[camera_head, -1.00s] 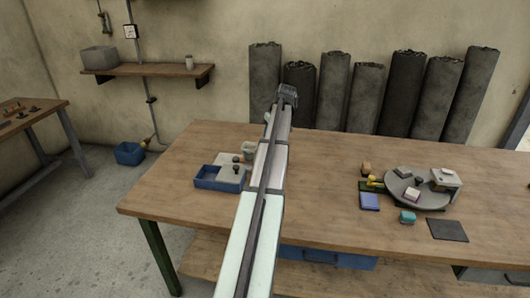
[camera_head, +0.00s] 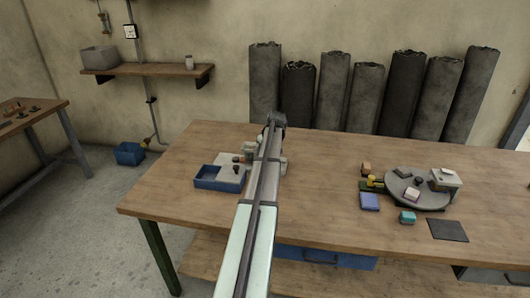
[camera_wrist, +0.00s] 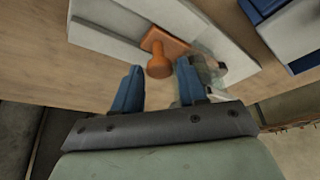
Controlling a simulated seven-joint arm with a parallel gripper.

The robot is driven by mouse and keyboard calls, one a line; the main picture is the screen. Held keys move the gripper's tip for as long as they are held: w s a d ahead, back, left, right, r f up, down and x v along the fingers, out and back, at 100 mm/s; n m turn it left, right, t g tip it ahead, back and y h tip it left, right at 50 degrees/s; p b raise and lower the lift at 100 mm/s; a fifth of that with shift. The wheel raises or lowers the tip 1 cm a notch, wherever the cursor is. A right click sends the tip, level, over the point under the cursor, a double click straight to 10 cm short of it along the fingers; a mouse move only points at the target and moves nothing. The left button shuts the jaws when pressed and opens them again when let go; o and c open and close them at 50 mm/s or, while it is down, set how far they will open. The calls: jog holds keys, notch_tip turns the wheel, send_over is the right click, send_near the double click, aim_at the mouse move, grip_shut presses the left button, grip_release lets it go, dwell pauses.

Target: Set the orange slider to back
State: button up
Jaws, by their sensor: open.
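The orange slider (camera_wrist: 162,46) shows in the wrist view as a square plate with a round knob. It sits on a pale grey panel (camera_wrist: 110,38). My gripper (camera_wrist: 158,70) is open, with its two blue fingers apart. The knob lies at the gap between the fingertips, and I see no grip on it. In the head view my arm covers most of the area around the slider, and I cannot make the slider out clearly there.
A blue tray (camera_head: 207,184) and a pale board with a dark knob stand left of my arm on the wooden table (camera_head: 320,190). A grey turntable (camera_head: 410,195) with small blocks stands to the right. Dark rolls (camera_head: 330,90) lean on the wall behind. The middle of the table is clear.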

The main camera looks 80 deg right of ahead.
jog(key=shift+c, duration=0.3)
grip_shut()
dwell(0.3)
